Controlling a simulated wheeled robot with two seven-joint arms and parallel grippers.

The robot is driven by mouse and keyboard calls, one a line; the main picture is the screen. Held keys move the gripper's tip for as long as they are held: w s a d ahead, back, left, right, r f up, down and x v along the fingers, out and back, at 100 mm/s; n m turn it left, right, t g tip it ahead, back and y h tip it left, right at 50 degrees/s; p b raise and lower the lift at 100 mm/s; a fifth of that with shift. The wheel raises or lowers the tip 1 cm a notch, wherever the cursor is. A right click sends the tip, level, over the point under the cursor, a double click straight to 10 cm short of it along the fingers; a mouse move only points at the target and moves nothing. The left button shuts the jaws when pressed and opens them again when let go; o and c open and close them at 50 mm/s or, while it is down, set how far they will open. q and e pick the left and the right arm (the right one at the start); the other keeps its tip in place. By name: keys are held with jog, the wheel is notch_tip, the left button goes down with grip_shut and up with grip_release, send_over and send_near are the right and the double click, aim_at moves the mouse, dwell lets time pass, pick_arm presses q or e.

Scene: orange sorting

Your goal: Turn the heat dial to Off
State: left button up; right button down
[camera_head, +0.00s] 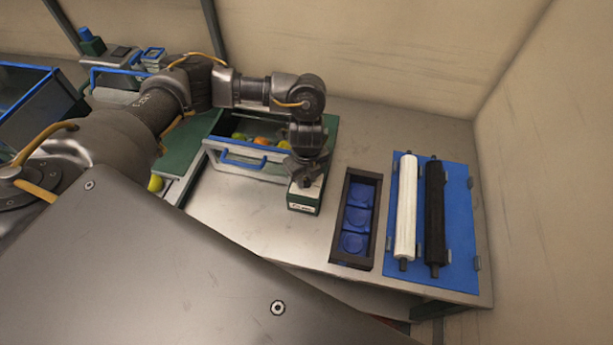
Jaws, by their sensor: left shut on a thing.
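A small box with a green body, a pale top and a white label (302,208) stands on the metal table. The label's writing is too small to read. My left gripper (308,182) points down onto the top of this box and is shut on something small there. The gripper covers the held thing, so I cannot make out the heat dial or its setting; it appears to be the dial on the box top. My right gripper is not in view.
A grey crate with a blue handle (243,162) holding several fruits stands just left of the box. Right of it are a dark tray with blue compartments (336,258) and a blue board (461,230) with a white roller (405,205) and a black roller (435,212). Table is bare in front.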

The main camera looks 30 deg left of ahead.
aim_at(306, 180)
pick_arm(q)
jog(key=o, duration=1)
notch_tip(306, 180, up, 11)
jog(key=shift+b, duration=0.4)
jog(key=shift+f, duration=0.15)
